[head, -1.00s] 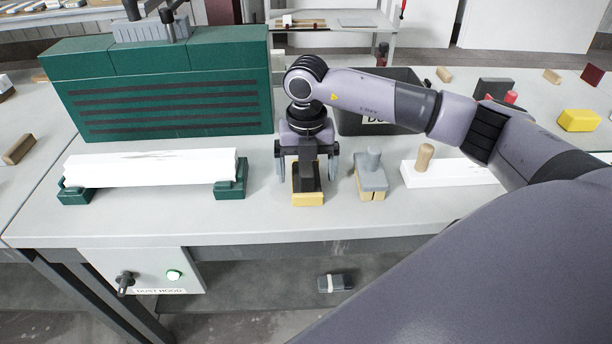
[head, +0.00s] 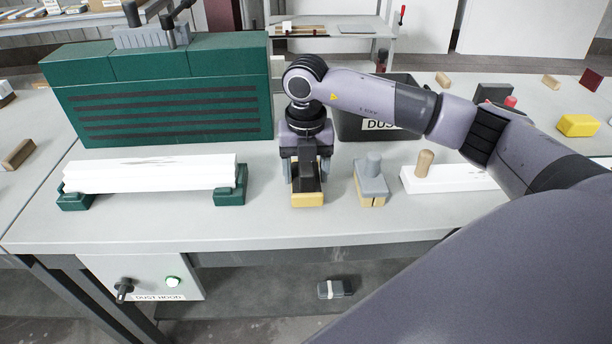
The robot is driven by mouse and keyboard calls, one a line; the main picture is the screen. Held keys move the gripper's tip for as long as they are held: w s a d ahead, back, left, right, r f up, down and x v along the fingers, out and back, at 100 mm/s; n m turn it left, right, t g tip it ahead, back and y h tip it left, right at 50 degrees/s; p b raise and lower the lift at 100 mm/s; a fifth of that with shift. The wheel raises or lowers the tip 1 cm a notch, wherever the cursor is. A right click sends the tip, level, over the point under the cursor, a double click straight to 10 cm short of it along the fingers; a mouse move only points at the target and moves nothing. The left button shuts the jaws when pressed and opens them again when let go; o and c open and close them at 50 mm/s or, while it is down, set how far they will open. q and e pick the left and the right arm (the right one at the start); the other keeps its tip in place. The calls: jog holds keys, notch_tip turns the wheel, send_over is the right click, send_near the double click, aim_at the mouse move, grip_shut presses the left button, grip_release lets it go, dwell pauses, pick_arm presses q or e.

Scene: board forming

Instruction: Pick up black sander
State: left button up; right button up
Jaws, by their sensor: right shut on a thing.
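The black sander (head: 306,184) stands on the light grey bench, with a black body on a yellow base block (head: 307,200). My right gripper (head: 306,172) comes down on it from above and is shut on its black upper part. The gripper hides the top of the sander. The base appears to be on or very near the bench top; I cannot tell which. My left gripper is not in view.
A grey sander (head: 372,182) stands close to the right, then a white board with a wooden knob (head: 424,163). A white board (head: 150,173) rests on green supports at left, before the green dust hood (head: 165,95). A dark bin (head: 362,128) stands behind. The bench front is clear.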

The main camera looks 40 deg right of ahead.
notch_tip(320, 180, up, 19)
jog(key=shift+f+p, duration=0.2)
jog(key=shift+p, duration=0.1)
jog(key=shift+o, duration=1.4)
